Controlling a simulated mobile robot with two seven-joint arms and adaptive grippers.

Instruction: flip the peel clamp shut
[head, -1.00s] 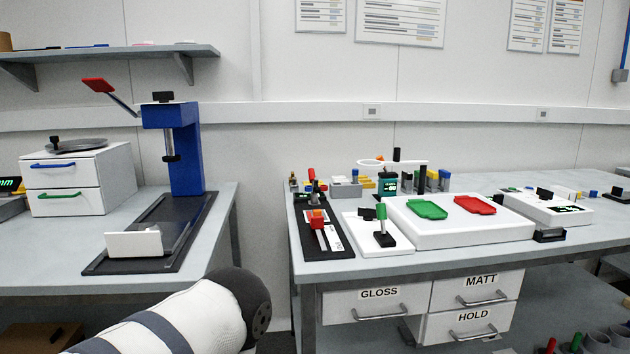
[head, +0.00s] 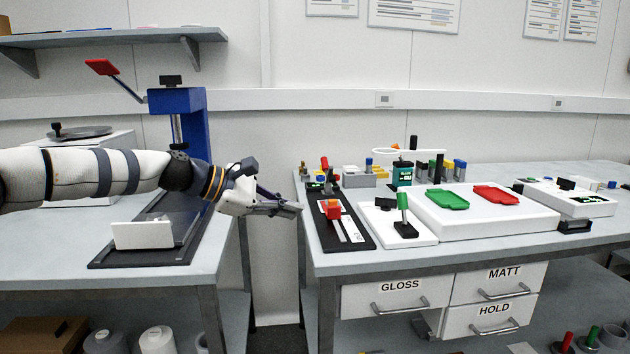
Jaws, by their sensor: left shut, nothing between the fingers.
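A black plate (head: 350,240) on the right bench carries a red block (head: 333,210) and a pale strip (head: 351,229). At its far end stands a small clamp-like part with an upright red handle (head: 325,164); I cannot tell its exact lever state. Beside the plate, a green-handled lever (head: 403,208) stands upright, slightly tilted, on a white base (head: 384,226). I cannot tell for certain which of these is the peel clamp. My left gripper (head: 298,208) is shut and empty, pointing right, in front of the bench's left edge and left of the black plate. My right gripper is out of view.
A white block with a green tray (head: 447,199) and a red tray (head: 496,195) stands right of the lever. A blue press (head: 180,105) with a raised red-ended lever (head: 100,67) stands on the left bench. A gap separates the benches.

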